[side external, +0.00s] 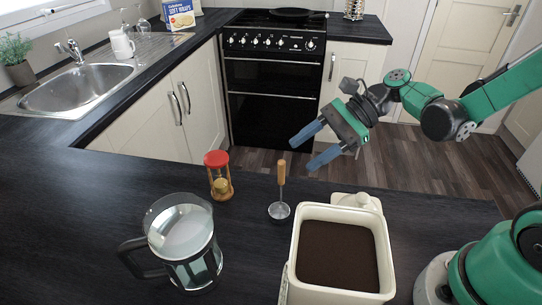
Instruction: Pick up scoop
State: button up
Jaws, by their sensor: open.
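The scoop (280,191) is on the dark worktop near the middle of the view. It has an upright wooden handle and a small metal bowl at its lower end. My gripper (304,152) is open and empty, with two blue fingers pointing left and slightly down. It is above and to the right of the scoop in the picture, apart from it. Nothing visible covers the scoop.
A cream canister (376,235) filled with dark brown powder stands right of the scoop, its lid (357,201) behind it. An hourglass (219,178) with a red top stands left. A glass French press (185,243) stands front left. The worktop between them is clear.

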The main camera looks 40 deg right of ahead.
aim_at(281, 186)
jog(key=shift+w+a+f+m+y, duration=0.15)
jog(key=shift+a+f+m+y, duration=0.2)
jog(key=shift+a, duration=0.5)
jog(key=shift+w+a+f+m+y, duration=0.2)
jog(key=shift+a+f+m+y, duration=0.1)
jog(key=shift+a, duration=0.55)
jog(key=shift+w+a+f+m+y, duration=0.15)
jog(key=shift+a+f+m+y, duration=0.15)
jog(key=shift+a, duration=0.55)
grip_shut()
